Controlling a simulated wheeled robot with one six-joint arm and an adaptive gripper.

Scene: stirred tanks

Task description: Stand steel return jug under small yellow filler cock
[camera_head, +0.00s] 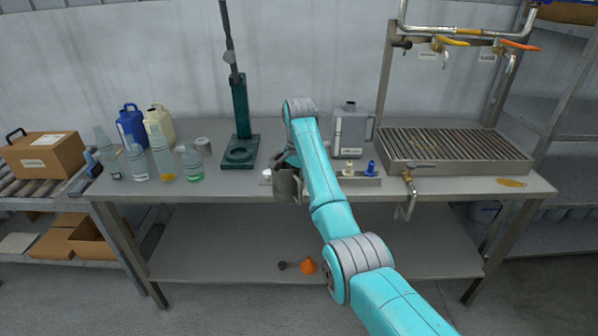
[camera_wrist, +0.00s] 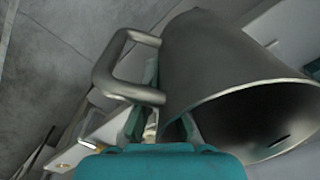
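The steel return jug (camera_head: 285,184) is grey and hangs in front of the bench's front edge, at the end of my arm. It fills much of the wrist view (camera_wrist: 215,60), tilted there, with its open mouth at lower right and its loop handle (camera_wrist: 108,68) at left. My gripper (camera_wrist: 160,120) has its fingers at the jug beside the handle and appears shut on it; the exact contact is hidden. My gripper (camera_head: 283,165) is partly covered by my arm in the head view. The yellow-levered filler cock (camera_head: 452,42) hangs on the pipe frame at upper right, above the slatted tray (camera_head: 400,168).
An orange-levered cock (camera_head: 518,46) hangs right of the yellow one. A brass cock (camera_head: 408,176) projects from the tray's front. A grey can (camera_head: 350,130) stands left of the tray. Bottles (camera_head: 160,152) and a green stand (camera_head: 240,110) occupy the bench's left.

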